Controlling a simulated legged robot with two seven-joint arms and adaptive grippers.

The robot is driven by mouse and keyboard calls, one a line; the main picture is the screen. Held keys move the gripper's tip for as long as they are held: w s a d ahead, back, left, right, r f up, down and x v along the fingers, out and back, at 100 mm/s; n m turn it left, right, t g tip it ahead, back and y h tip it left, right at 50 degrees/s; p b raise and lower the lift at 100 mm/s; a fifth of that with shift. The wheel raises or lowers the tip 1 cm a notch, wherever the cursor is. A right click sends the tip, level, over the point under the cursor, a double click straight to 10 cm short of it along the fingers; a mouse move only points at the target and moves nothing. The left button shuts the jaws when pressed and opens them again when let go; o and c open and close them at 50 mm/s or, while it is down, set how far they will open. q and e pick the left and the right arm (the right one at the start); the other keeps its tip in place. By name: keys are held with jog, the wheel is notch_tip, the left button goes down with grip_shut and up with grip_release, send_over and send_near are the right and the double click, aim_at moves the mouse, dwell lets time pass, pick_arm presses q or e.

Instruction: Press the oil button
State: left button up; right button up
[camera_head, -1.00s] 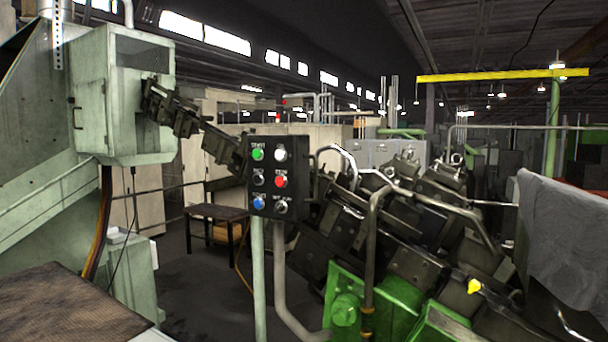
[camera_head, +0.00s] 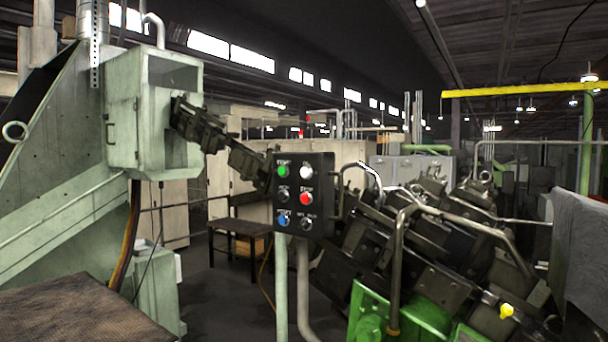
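A dark control panel (camera_head: 294,236) stands upright on a pale post (camera_head: 282,290) near the middle of the head view. It carries a green button (camera_head: 283,171) and a white button (camera_head: 305,172) at the top, a black one (camera_head: 284,194) and a red one (camera_head: 306,198) in the middle, and a blue one (camera_head: 284,219) and a black one (camera_head: 306,224) at the bottom. The small labels are too blurred to read surely, so I cannot tell for certain which is the oil button. Neither of my grippers is in view.
A pale green machine (camera_head: 70,190) with a boxy cabinet (camera_head: 152,120) fills the left. A brown textured surface (camera_head: 85,305) lies at the lower left. Dark machinery with bent pipes (camera_head: 400,250) and a green base (camera_head: 375,315) stands right of the panel. Grey cloth (camera_head: 585,250) hangs far right.

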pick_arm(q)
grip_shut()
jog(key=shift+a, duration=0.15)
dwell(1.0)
